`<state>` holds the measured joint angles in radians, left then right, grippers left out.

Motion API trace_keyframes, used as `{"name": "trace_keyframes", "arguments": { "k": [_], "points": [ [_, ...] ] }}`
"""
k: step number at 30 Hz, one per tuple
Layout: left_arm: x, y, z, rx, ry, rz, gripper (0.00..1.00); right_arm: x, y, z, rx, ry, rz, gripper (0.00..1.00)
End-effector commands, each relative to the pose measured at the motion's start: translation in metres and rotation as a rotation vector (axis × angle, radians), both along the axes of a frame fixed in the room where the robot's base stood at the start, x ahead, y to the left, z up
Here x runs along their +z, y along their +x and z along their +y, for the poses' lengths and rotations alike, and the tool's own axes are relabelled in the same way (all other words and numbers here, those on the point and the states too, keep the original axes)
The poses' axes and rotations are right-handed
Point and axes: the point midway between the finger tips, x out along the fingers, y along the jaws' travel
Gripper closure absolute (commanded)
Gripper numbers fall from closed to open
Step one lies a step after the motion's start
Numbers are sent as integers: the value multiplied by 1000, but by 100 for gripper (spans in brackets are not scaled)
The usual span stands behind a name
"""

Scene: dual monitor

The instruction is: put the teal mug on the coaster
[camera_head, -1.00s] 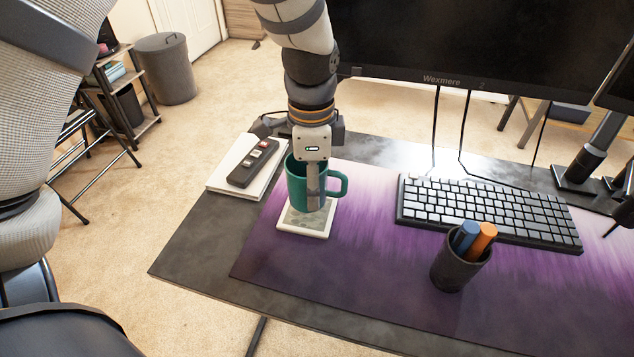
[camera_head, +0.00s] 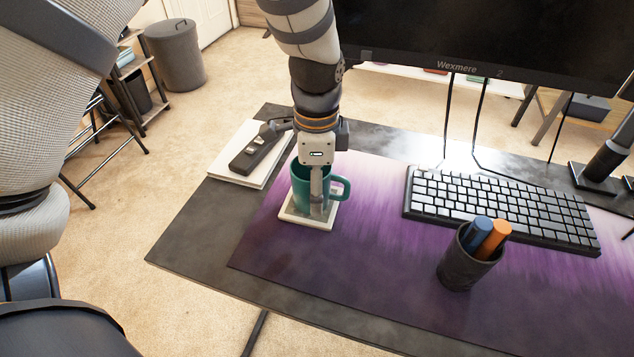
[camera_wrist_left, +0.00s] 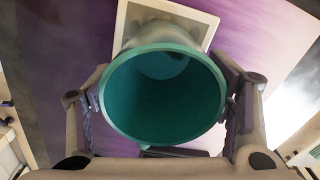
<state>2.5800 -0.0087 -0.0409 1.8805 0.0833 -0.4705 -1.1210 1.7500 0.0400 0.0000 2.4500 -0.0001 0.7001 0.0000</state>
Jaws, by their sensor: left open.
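The teal mug (camera_head: 301,188) is upright over the coaster and appears to rest on it, with its handle pointing right. The pale square coaster (camera_head: 297,219) lies on the purple mat, and its rim shows around the mug's base. It also shows beyond the mug in the left wrist view (camera_wrist_left: 203,22). My left gripper (camera_head: 318,196) reaches down from above, with one finger in front of the mug. In the left wrist view its open fingers (camera_wrist_left: 162,108) stand on both sides of the mug (camera_wrist_left: 163,97). My right gripper is out of view.
A white book (camera_head: 225,165) with a dark remote-like device (camera_head: 258,153) lies behind and left of the mug. A pen cup (camera_head: 466,266) stands to the right, in front of the keyboard (camera_head: 500,208). A monitor (camera_head: 480,40) rises behind. The mat's front left is clear.

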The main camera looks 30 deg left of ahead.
Motion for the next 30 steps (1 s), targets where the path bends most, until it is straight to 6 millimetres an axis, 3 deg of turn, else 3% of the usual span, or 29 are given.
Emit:
{"name": "trace_keyframes", "arguments": {
  "k": [9,13,18,30],
  "points": [
    [83,2,0,-1,-1,-16,27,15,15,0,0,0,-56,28],
    [108,1,0,0,0,-9,27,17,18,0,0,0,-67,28],
    [120,0,0,-1,0,-2,27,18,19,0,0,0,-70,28],
    [119,0,0,0,0,0,27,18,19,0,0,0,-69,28]
  ]
}}
